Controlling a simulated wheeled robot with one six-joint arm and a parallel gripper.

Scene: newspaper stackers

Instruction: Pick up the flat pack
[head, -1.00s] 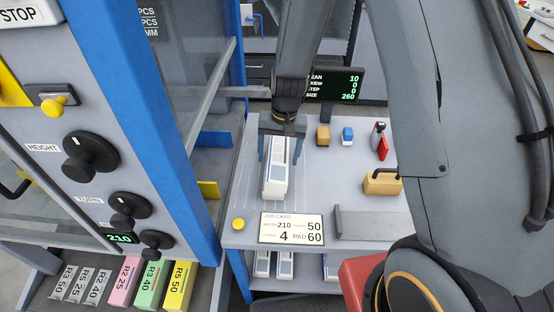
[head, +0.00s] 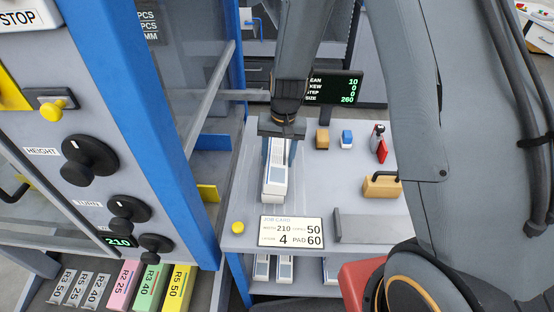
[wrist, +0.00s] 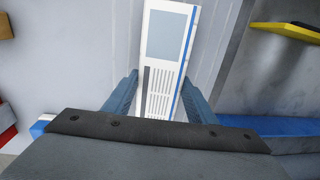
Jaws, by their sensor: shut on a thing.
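The flat pack (head: 275,187) is a long white block with a blue stripe and a grey-blue panel. It lies on the grey worktop, just behind the job card. My gripper (head: 279,152) points down over its far part, with one blue finger along each side, and is shut on it. In the wrist view the pack (wrist: 172,40) runs up between the two fingers of the gripper (wrist: 161,78). Its near end is hidden by the gripper body. I see no clear gap between the pack and the worktop.
The job card (head: 290,231) and a yellow button (head: 238,227) are at the worktop's front. A wooden block with a black handle (head: 382,186) and a red tool (head: 381,150) stand to the right. A blue machine post (head: 165,130) is close on the left. More packs lie on the shelf below.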

